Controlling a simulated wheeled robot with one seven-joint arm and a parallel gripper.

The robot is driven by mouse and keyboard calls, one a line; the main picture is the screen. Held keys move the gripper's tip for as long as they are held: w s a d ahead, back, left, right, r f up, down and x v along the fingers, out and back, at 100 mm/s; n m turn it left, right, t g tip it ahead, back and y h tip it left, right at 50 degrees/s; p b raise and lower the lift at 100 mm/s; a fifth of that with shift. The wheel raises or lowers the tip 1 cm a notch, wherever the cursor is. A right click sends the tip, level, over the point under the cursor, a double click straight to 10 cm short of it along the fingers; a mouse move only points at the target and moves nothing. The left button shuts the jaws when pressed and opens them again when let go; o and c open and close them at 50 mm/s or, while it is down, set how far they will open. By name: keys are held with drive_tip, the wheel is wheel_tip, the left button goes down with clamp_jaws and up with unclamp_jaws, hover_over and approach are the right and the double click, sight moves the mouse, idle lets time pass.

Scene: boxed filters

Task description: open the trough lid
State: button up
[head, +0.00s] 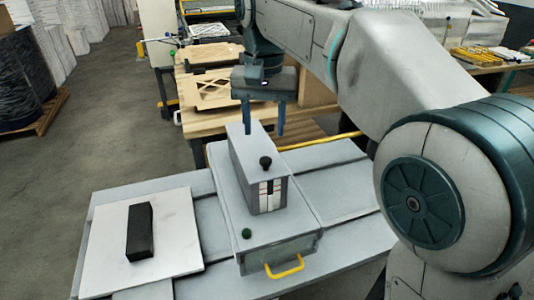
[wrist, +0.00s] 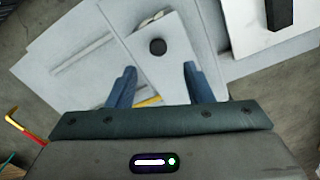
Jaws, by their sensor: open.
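A narrow grey trough (head: 247,183) stands upright on a wider grey cabinet (head: 225,205). Its flat lid (head: 243,145) lies on top and looks shut. A round black knob (head: 265,163) is on the lid's near end; the knob also shows in the wrist view (wrist: 158,46). My gripper (head: 264,132) is above the lid's far end, fingers pointing down, open and empty. In the wrist view my gripper (wrist: 159,70) has its fingers apart, with the knob beyond the fingertips. Whether a finger touches the lid is unclear.
A black block (head: 140,231) lies on a white board (head: 170,218) at the left. The grey table (head: 340,190) is bare to the right.

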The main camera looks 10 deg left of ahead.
sight(266, 159)
wheel_tip(266, 159, down, 8)
drive_tip(key=shift+d+r, duration=0.1)
drive_tip(key=shift+c, duration=0.4)
clamp_jaws()
drive_tip(key=shift+w+d, duration=0.1)
drive_tip(key=shift+d, duration=0.05)
